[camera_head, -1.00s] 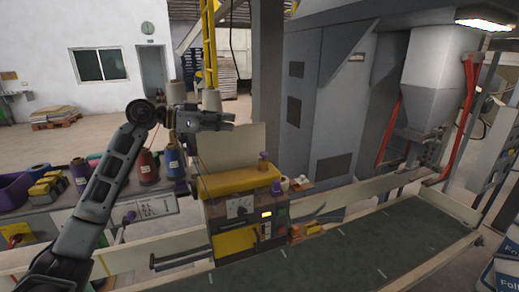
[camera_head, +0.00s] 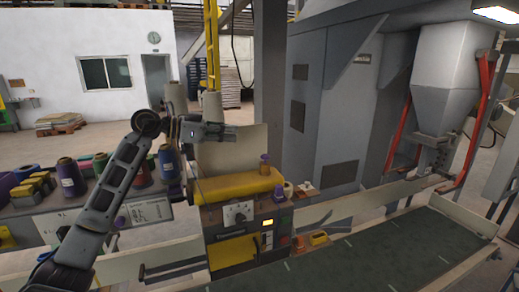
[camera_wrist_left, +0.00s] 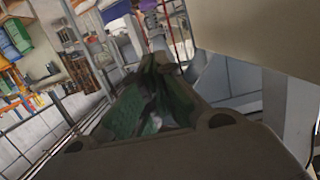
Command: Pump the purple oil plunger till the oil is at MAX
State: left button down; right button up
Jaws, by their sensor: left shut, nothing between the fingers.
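The sack filler's control box (camera_head: 238,213) stands at the middle of the head view, with a yellow cover (camera_head: 237,188) on top. A small purple knob (camera_head: 264,159) stands upright at the cover's right end, and another purple piece (camera_head: 279,193) sits lower, at the box's right top corner. I cannot tell which is the oil plunger. No oil level or MAX mark can be read. My left gripper (camera_head: 230,131) is shut and empty, pointing right in front of the pale upright panel, up and left of both purple pieces and apart from them. My right gripper is not in view.
Thread cones (camera_head: 68,177) and a bench stand at the left. A dark green conveyor (camera_head: 360,262) with pale side rails runs across the front right. A grey hopper (camera_head: 441,80) with red tubes is at the right. The left wrist view is mostly a tilted background.

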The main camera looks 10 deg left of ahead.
pick_arm(q)
jog(key=shift+d, duration=0.1)
jog(key=p, duration=0.2)
send_over(265, 161)
jog(key=v, duration=0.2)
notch_tip(265, 161, down, 3)
jog(key=shift+w+f, duration=0.1)
jog(key=shift+f, duration=1.6)
